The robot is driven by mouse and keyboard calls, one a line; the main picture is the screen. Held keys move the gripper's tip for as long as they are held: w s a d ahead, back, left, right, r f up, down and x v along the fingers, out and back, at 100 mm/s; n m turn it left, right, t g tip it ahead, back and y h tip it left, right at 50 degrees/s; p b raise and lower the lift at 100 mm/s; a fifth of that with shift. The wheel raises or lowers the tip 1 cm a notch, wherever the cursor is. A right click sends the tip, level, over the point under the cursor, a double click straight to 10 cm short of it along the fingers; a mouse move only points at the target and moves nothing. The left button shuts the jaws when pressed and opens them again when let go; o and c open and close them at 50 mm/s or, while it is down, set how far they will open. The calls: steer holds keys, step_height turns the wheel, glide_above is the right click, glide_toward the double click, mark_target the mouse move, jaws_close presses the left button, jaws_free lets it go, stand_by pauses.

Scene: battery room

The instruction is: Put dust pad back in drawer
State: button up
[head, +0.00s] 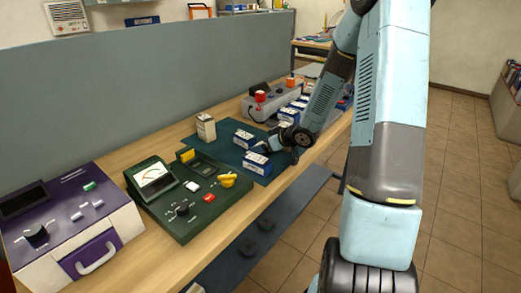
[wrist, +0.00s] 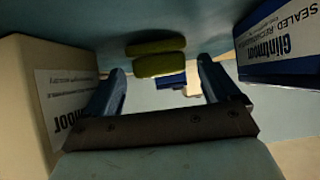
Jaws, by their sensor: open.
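In the wrist view an olive-green pad-like object (wrist: 160,65), which seems to be the dust pad, shows beyond my fingertips as two rounded bands. Whether this is one piece or two I cannot tell. I cannot make it out in the head view. My gripper (wrist: 163,82) is open, its two blue fingers apart, with nothing held between them. In the head view my gripper (head: 272,143) is low over the dark teal mat (head: 228,154), beside the blue-and-white boxes. A purple drawer front (head: 90,256) with a white handle is on the purple-and-white unit at left and looks shut.
Blue-and-white boxes (head: 257,164) (wrist: 280,45) and a cream box (head: 206,127) (wrist: 45,95) stand close around my gripper. A green meter panel (head: 185,200) lies between the mat and the purple unit. A grey partition (head: 160,75) runs behind the bench.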

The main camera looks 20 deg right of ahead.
steer(key=shift+w+a+f, duration=0.2)
steer(key=shift+w+f, duration=0.05)
steer(key=shift+w, duration=0.05)
steer(key=c, duration=1.1)
